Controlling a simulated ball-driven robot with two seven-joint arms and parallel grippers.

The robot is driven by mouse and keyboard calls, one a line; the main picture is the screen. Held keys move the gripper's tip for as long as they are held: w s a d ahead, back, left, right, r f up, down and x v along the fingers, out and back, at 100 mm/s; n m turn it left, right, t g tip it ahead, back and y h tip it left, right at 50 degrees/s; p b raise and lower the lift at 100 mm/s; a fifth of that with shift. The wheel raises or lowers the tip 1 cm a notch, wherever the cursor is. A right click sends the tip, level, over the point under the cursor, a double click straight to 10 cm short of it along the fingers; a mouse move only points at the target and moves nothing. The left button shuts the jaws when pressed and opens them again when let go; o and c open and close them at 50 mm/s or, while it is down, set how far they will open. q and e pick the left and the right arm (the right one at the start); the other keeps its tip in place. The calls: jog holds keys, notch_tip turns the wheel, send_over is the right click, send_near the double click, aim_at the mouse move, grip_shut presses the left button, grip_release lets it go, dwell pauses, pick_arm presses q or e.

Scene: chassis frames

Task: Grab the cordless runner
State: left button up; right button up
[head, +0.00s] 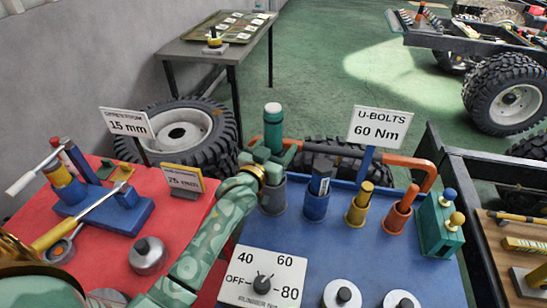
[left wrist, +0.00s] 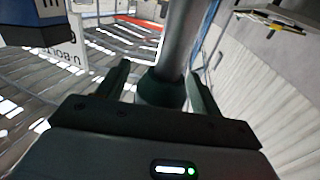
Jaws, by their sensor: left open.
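An upright teal cylindrical tool (head: 273,128), which looks like the cordless runner, stands in a grey cup (head: 273,198) on the blue bench top. My left gripper (head: 272,152) is around its body, with a finger on each side. In the left wrist view the tool's dark shaft and wider collar (left wrist: 162,88) are between the open fingers of my left gripper (left wrist: 157,75). I cannot tell whether the fingers touch it. The tool's lower end is hidden in the cup. My right gripper is not in view.
A dark tool in a blue cup (head: 317,205), a yellow cup (head: 358,213) and an orange cup (head: 396,218) stand close to the right. The U-bolts sign (head: 379,126) and an orange bar (head: 412,163) rise behind. A dial plate (head: 245,264) is in front.

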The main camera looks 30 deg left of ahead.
pick_arm(q)
grip_shut()
jog(key=shift+r, duration=0.1)
